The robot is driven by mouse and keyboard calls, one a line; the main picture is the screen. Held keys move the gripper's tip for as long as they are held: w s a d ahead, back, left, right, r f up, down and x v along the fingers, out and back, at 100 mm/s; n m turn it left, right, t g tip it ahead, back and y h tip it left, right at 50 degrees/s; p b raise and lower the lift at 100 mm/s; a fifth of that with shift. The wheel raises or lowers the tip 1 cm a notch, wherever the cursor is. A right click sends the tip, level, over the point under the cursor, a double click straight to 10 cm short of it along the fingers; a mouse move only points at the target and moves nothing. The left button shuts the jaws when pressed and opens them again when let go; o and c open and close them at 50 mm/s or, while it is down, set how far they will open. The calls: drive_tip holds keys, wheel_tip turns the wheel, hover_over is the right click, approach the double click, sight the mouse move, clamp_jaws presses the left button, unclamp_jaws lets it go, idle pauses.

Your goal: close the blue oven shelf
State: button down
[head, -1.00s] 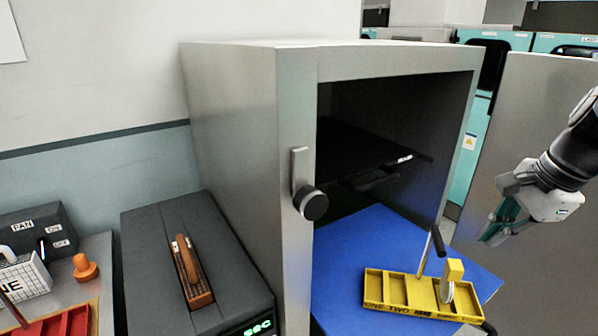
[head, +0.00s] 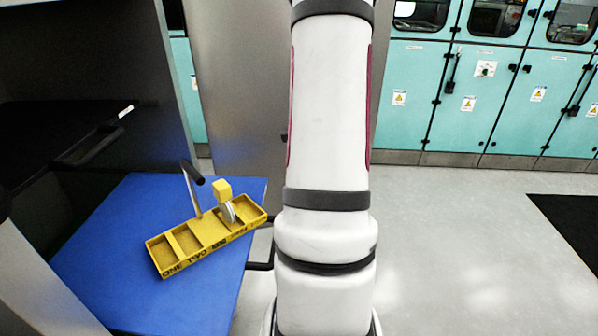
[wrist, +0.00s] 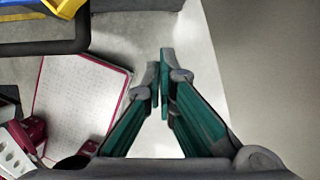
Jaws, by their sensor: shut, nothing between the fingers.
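The blue oven shelf (head: 115,265) sticks out of the dark oven opening on the left of the head view. A yellow compartment tray (head: 205,238) lies on it, with a yellow block and a round grey piece near its right end. A rod with a black grip (head: 192,178) rises by the tray. In the wrist view, a blue strip shows at the top left, above a dark bar, with a bit of yellow beside it. My gripper (wrist: 162,80) is shut and empty, below and right of that bar. The head view does not show the gripper.
The grey oven door (head: 235,75) stands open behind the shelf and fills the right of the wrist view. Teal cabinets (head: 480,95) line the back. The pale floor (head: 470,250) at right is clear, with a dark mat (head: 575,230) at its edge.

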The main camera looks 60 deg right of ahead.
sight(159, 188)
drive_tip(key=w+a+f, duration=0.2)
drive_tip(key=w+f, duration=0.1)
drive_tip(key=w, duration=0.2)
drive_tip(key=shift+f, duration=0.25)
drive_tip(key=shift+w+a, duration=0.1)
drive_tip(key=w+a+b, duration=0.1)
drive_tip(key=w+a, duration=0.3)
drive_tip(key=w, duration=0.6)
drive_tip(key=w+a+b, duration=0.1)
drive_tip(key=w+a, duration=0.3)
drive_tip(key=w, duration=0.6)
drive_tip(key=w+a+b, duration=0.1)
drive_tip(key=w+a, duration=0.4)
drive_tip(key=w, duration=0.6)
drive_tip(key=shift+w, duration=0.1)
